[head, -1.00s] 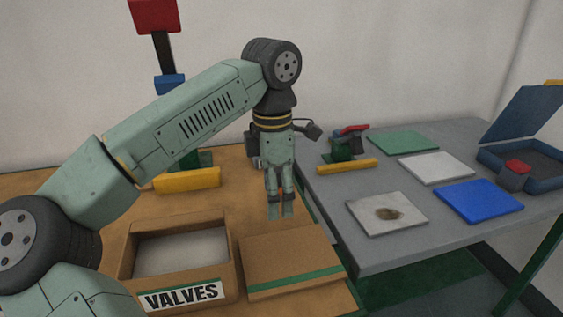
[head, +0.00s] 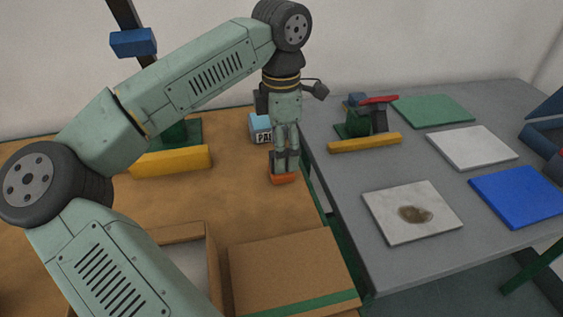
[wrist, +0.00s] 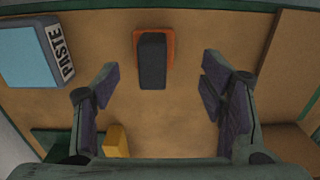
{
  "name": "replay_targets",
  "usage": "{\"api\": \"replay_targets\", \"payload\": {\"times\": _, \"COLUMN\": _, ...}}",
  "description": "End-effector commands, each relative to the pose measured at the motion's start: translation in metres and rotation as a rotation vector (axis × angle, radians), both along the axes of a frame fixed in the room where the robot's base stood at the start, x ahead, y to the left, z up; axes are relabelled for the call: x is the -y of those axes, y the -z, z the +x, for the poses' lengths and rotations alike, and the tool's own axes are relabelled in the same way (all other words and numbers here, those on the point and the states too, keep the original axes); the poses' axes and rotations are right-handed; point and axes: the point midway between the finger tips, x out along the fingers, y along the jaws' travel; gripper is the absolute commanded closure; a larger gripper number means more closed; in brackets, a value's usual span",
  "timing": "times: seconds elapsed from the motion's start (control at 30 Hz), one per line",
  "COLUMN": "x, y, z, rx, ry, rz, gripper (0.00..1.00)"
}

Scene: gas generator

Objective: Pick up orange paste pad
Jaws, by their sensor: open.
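The orange paste pad (head: 283,179) lies on the brown work table, right below my gripper (head: 286,158) in the head view. In the wrist view the pad (wrist: 169,37) shows as an orange base with a dark block (wrist: 152,62) on top, near the top centre. My gripper (wrist: 157,92) is open there, with its fingers spread left and right and nothing between them. The pad lies beyond the fingertips in that view, between their lines. I cannot tell the exact height of the fingertips above it.
A light blue box marked PASTE (wrist: 30,53) stands left of the pad. An open cardboard box (head: 212,265) and its lid (head: 290,270) lie nearer. A yellow bar (head: 170,162) is at left. The grey table (head: 345,170) at right holds several coloured pads and a stained white one (head: 390,225).

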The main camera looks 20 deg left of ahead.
Motion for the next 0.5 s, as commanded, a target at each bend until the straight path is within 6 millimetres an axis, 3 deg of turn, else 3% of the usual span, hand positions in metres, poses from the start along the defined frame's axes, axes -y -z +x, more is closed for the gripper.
{"api": "replay_targets", "payload": {"times": 0.17, "x": 0.000, "y": 0.012, "z": 0.001, "rx": -0.001, "ry": 0.000, "rz": -0.003, "gripper": 0.35}}
{"api": "replay_targets", "payload": {"times": 0.5, "x": -0.002, "y": 0.056, "z": 0.006, "rx": 0.000, "ry": 0.000, "rz": -0.001, "gripper": 0.35}}
